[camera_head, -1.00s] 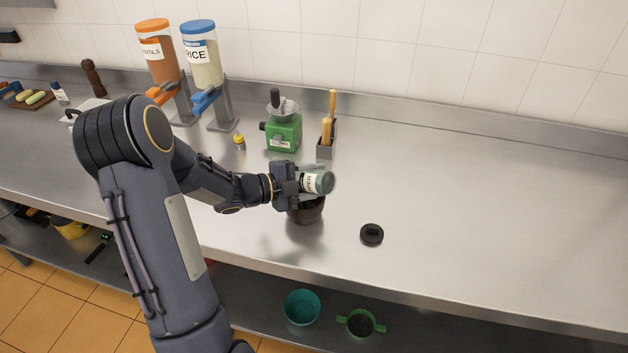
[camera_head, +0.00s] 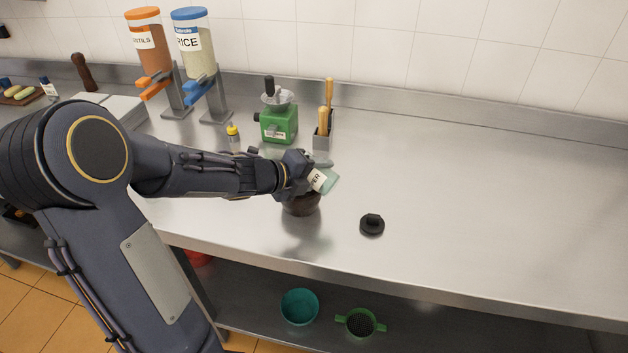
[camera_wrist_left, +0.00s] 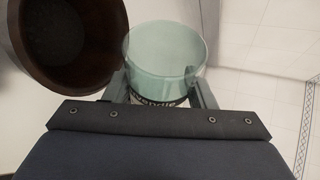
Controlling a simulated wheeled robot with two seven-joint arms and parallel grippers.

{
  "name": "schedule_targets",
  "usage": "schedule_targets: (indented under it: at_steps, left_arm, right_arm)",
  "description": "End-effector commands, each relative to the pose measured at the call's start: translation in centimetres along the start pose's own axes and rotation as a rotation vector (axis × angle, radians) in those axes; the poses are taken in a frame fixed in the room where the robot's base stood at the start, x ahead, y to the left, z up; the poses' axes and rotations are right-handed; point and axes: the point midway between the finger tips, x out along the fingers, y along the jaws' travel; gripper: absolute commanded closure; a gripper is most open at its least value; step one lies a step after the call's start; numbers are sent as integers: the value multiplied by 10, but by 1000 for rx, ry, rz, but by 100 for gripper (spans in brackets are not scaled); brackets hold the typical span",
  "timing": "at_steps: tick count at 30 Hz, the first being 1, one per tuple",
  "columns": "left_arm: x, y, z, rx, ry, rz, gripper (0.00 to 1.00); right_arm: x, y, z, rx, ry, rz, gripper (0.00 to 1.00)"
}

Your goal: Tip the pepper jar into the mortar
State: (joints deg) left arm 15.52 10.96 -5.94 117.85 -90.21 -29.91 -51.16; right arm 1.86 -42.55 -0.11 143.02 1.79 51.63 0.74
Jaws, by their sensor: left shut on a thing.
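The pepper jar (camera_head: 329,181) is pale green glass with a white label, only partly readable. My left gripper (camera_head: 310,178) is shut on it and holds it tilted, just above the mortar (camera_head: 302,207). The mortar is a dark brown bowl on the steel counter. In the left wrist view the jar (camera_wrist_left: 165,50) sits between the two fingers, and the mortar (camera_wrist_left: 70,45) is beside it at the upper left with a dark inside. I cannot tell whether anything is falling from the jar. My right gripper is not in view.
A black lid (camera_head: 372,225) lies on the counter right of the mortar. Behind stand a green grinder (camera_head: 279,125), a grey holder (camera_head: 322,137) with wooden-handled tools, and a small yellow-capped bottle (camera_head: 233,136). The counter's right side is clear.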

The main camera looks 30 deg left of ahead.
Motion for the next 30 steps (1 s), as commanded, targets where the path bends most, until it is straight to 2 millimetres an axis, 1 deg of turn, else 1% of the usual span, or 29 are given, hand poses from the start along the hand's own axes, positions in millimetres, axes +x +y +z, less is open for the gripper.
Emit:
schedule_targets:
  at_steps: [1,4,6,12,15,17,21,24,27,30]
  left_arm:
    - [2,1,-3,61,-24,17,80]
    - [2,0,-4,143,-62,54,80]
    - [1,-1,-3,167,-73,67,80]
    - [0,-2,-2,168,-74,69,80]
    - [1,-2,-3,196,-87,79,80]
    - [0,-4,-4,257,-112,99,80]
    - [-2,-10,-4,466,-205,182,80]
    - [-5,-15,-2,592,-263,236,80]
    - [-7,-18,-1,665,-296,271,80]
    - [-8,-20,0,683,-305,281,80]
  right_arm:
    - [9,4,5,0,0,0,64]
    - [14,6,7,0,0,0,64]
    - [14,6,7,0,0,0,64]
    - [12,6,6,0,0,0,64]
    - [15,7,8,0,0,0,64]
    - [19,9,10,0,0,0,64]
    - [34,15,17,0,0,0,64]
    - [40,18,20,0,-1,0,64]
    - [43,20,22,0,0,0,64]
    - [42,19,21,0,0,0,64]
